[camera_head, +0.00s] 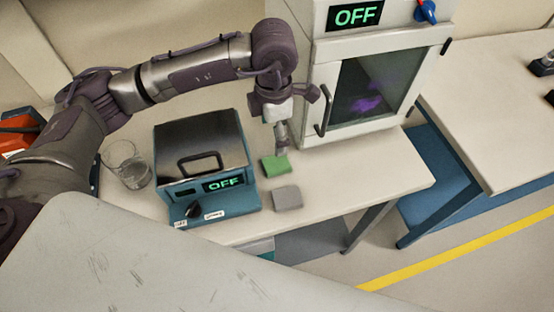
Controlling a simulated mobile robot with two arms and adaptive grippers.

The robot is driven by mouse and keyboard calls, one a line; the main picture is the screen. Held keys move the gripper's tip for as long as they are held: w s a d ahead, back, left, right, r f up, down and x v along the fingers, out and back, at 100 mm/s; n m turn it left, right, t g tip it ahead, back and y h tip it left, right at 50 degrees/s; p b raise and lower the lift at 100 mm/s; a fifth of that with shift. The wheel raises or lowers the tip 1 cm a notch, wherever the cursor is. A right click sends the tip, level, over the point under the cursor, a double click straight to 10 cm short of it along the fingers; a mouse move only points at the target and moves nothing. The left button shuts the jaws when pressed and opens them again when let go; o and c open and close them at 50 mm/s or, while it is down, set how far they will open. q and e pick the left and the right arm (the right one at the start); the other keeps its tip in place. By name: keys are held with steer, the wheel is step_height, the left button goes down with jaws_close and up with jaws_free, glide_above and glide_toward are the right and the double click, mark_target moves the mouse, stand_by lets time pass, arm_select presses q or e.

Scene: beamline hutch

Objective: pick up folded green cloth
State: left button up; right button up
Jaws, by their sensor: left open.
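The folded green cloth (276,166) lies on the white bench, between the teal box and the white cabinet. My left gripper (281,145) points down just above the far edge of the cloth. It is open, and its fingertips look very close to the cloth; I cannot tell whether they touch it. My right gripper does not show in this view.
A grey block or folded cloth (287,197) lies just in front. The teal box (207,165) with a handle and an OFF display stands left, with a glass beaker (126,164) beside it. The white cabinet (365,85) stands behind. Bench space (375,180) at right is clear.

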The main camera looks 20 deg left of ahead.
arm_select(q)
steer(key=p, duration=0.1)
glide_above(277, 162)
steer(key=f, duration=0.6)
steer(key=shift+s+a+f, duration=0.2)
steer(key=shift+s, duration=0.05)
steer(key=f+p, duration=0.1)
steer(key=f, duration=0.1)
steer(key=f+p, duration=0.1)
steer(key=f, duration=0.1)
steer(key=shift+w+d, duration=0.2)
steer(key=shift+f, duration=0.65)
steer(key=shift+c, duration=0.8)
steer(key=c, duration=0.8)
steer(key=shift+c, duration=0.2)
